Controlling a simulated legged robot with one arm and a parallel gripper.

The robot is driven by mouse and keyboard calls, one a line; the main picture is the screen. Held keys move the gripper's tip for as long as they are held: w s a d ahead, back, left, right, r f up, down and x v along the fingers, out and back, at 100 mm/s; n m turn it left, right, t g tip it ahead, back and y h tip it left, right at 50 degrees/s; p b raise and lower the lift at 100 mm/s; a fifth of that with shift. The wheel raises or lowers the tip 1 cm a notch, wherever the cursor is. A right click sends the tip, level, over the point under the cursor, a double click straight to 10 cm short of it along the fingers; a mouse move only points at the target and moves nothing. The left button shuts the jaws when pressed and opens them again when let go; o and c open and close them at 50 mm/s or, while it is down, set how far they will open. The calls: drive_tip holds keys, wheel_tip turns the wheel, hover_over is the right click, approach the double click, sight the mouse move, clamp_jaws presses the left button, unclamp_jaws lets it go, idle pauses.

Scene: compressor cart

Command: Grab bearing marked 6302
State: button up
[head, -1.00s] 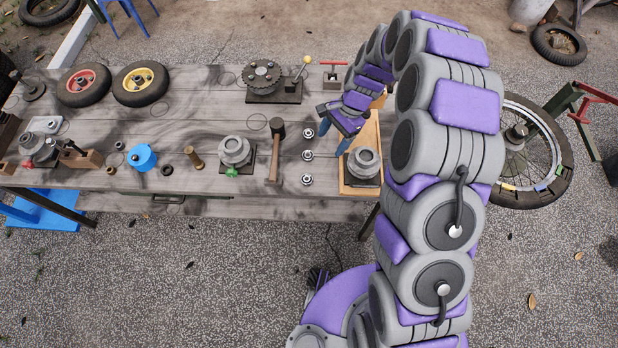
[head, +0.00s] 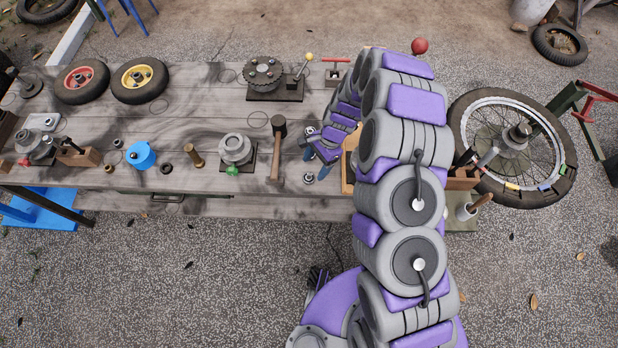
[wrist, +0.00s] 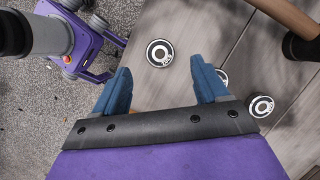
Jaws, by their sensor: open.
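Three small round bearings lie on the bench in a row. In the wrist view the nearest bearing (wrist: 160,53) lies ahead of the gap between my fingertips, a second bearing (wrist: 222,77) is partly hidden by the right finger, and a third bearing (wrist: 261,106) lies further right. Their markings are too small to read.
A hammer (head: 278,145) lies just left of the bearings. A grey flanged part (head: 236,149) sits left of it. A wooden tray (head: 348,172) is at the right, mostly behind my arm. The bench's front edge is close to the front bearing.

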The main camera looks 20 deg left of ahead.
sight(308, 178)
drive_tip(key=shift+s+a+f, duration=0.15)
drive_tip(key=shift+a+f, duration=0.25)
drive_tip(key=shift+f, duration=0.15)
drive_tip(key=x, duration=0.1)
drive_tip(key=b+x, duration=0.1)
drive_tip(key=x, duration=0.2)
drive_tip(key=shift+d+f, duration=0.1)
drive_tip(key=shift+d, duration=0.25)
drive_tip(key=shift+a, duration=0.2)
drive_tip(key=c, duration=0.6)
drive_tip(key=shift+s, duration=0.1)
drive_tip(key=c, duration=0.6)
drive_tip(key=shift+d, duration=0.1)
